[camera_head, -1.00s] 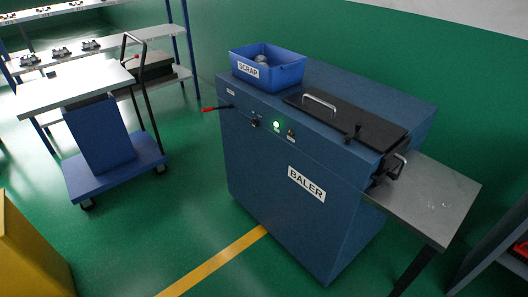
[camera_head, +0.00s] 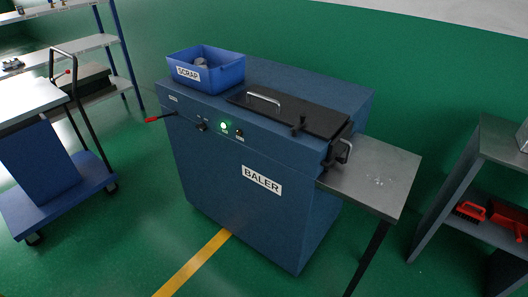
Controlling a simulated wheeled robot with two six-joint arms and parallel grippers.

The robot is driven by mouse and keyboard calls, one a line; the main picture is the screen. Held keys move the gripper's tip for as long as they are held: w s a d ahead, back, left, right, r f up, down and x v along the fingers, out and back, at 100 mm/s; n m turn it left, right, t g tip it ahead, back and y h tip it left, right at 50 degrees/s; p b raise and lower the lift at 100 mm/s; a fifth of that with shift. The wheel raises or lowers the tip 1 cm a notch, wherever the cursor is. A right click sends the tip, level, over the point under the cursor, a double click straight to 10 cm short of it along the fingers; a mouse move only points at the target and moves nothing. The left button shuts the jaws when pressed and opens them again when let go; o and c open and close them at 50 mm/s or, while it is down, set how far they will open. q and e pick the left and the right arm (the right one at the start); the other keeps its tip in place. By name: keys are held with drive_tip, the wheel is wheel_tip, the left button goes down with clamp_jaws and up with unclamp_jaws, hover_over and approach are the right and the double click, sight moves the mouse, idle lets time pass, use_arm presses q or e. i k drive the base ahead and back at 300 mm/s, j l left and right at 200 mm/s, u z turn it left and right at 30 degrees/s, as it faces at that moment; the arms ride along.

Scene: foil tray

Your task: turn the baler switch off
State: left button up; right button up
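The blue baler (camera_head: 215,180) stands in the middle of the head view, with a white BALER label (camera_head: 262,179) on its front. On its upper front panel are a dark rotary switch (camera_head: 202,126), a lit green lamp (camera_head: 223,126) and another small dark control (camera_head: 239,134). The switch's exact setting is too small to tell. A lever with a red grip (camera_head: 153,119) sticks out at the panel's left end. The black lid (camera_head: 290,112) with a metal handle lies shut on top. Neither of my grippers is in view.
A blue SCRAP bin (camera_head: 225,77) sits on the baler's top left. A grey side table (camera_head: 385,170) adjoins its right side. A blue cart (camera_head: 80,195) stands at the left, a grey shelf (camera_head: 500,150) at the right. Green floor in front of the baler is clear.

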sight(202, 127)
drive_tip(key=i+j, duration=0.15)
drive_tip(key=j, duration=0.2)
drive_tip(key=i+j, duration=0.15)
drive_tip(key=j, duration=0.2)
drive_tip(key=i+j, duration=0.15)
drive_tip(key=j, duration=0.2)
drive_tip(key=i+z, duration=0.05)
